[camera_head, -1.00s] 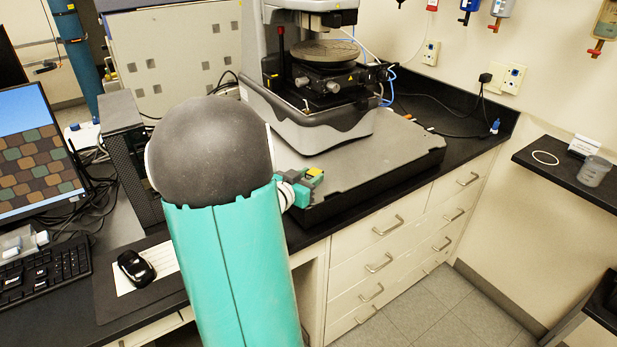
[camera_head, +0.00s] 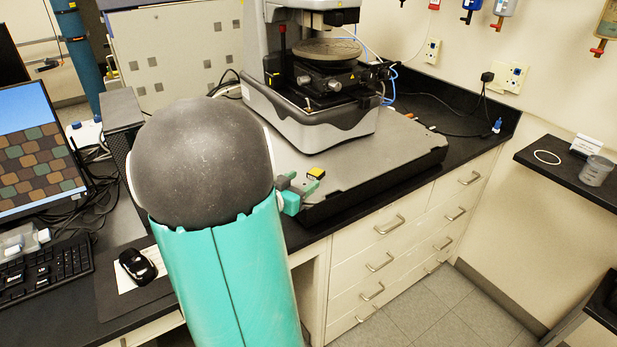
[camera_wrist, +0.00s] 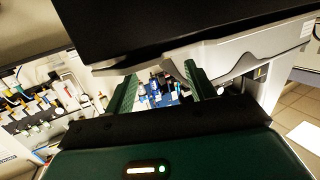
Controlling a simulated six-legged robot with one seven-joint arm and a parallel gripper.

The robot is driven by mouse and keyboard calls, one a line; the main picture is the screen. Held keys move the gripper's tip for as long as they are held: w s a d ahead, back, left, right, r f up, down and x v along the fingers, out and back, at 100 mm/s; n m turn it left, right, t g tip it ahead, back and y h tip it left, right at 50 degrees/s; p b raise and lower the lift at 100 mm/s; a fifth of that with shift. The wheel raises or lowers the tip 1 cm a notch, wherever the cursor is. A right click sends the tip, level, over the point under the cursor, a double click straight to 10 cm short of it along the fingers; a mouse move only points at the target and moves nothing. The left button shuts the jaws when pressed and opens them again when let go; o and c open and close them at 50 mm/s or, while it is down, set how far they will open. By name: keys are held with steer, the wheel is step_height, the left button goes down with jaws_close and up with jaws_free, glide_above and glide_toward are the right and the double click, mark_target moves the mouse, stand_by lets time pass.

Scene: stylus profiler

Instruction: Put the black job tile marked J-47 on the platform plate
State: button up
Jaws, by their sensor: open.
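A small dark block with a yellow top (camera_head: 317,173), apparently the job tile, rests near the front left edge of the grey platform plate (camera_head: 375,165). Its marking is too small to read. My gripper (camera_head: 301,186) is at that edge, just left of and in front of the block, partly hidden by my arm. In the wrist view my gripper (camera_wrist: 160,82) has its two green fingers apart with nothing held between them. The block cannot be made out in the wrist view.
The profiler (camera_head: 310,110) with its round stage (camera_head: 327,49) stands behind on the plate. A monitor (camera_head: 35,150), keyboard (camera_head: 45,265) and mouse (camera_head: 138,266) are at left. The plate's right side is clear. A wall shelf (camera_head: 560,170) is at far right.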

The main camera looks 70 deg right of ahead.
steer(key=v, duration=0.7)
steer(key=shift+a, duration=0.2)
steer(key=shift+w, duration=0.15)
